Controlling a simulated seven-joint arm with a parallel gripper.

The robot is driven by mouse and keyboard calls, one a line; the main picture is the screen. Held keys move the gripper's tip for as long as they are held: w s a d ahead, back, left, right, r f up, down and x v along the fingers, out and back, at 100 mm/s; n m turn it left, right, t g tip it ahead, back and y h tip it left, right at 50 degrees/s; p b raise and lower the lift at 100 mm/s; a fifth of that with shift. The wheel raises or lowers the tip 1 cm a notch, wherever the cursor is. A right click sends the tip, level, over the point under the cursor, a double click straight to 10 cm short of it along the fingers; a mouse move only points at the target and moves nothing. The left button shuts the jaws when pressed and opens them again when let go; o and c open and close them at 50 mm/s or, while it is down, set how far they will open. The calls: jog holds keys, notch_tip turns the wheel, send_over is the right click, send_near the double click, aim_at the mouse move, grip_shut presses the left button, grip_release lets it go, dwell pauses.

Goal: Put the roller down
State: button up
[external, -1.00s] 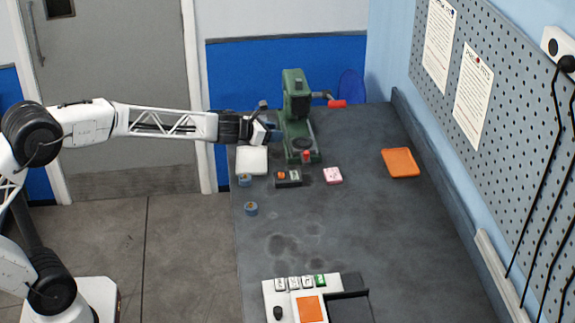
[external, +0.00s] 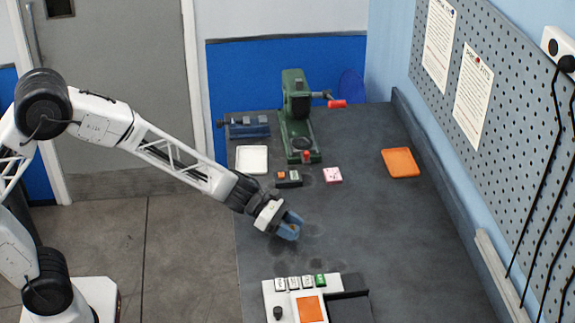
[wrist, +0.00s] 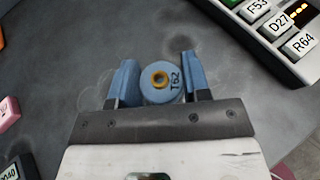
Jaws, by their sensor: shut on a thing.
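The roller (wrist: 157,94) is a small blue cylinder with a yellow-orange ring around a dark hole and the label T62 on its end. In the wrist view it sits between the two blue fingers of my gripper (wrist: 160,82), which is shut on it. In the external view my gripper (external: 289,228) points down over the dark bench, behind the white console. The roller is not clearly distinct from the blue fingers there. I cannot tell whether it touches the bench.
The white console (external: 275,293) with keys stands in front. A white tray (external: 252,160), blue vise (external: 249,128), green press (external: 297,110), small dark block (external: 289,182) and pink block (external: 333,175) stand farther back. An orange tray (external: 401,162) lies right. Bench right of my gripper is clear.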

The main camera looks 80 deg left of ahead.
jog(key=shift+s+d+f+m+g+h, duration=0.1)
jog(key=shift+s+d+m+h, duration=0.1)
jog(key=shift+d, duration=0.4)
jog(key=shift+s+d+f+m+g+h, duration=0.1)
jog(key=shift+s+d+m, duration=0.1)
jog(key=shift+d, duration=0.35)
jog(key=shift+s+d+f+m+g+h, duration=0.1)
jog(key=shift+s+d, duration=0.1)
jog(key=shift+d, duration=0.4)
send_over(343, 248)
jog(key=shift+d+f, duration=0.1)
jog(key=shift+f, duration=0.6)
jog(key=shift+f, duration=1.75)
jog(key=shift+f, duration=0.1)
jog(key=o, duration=1)
jog(key=shift+o, duration=0.2)
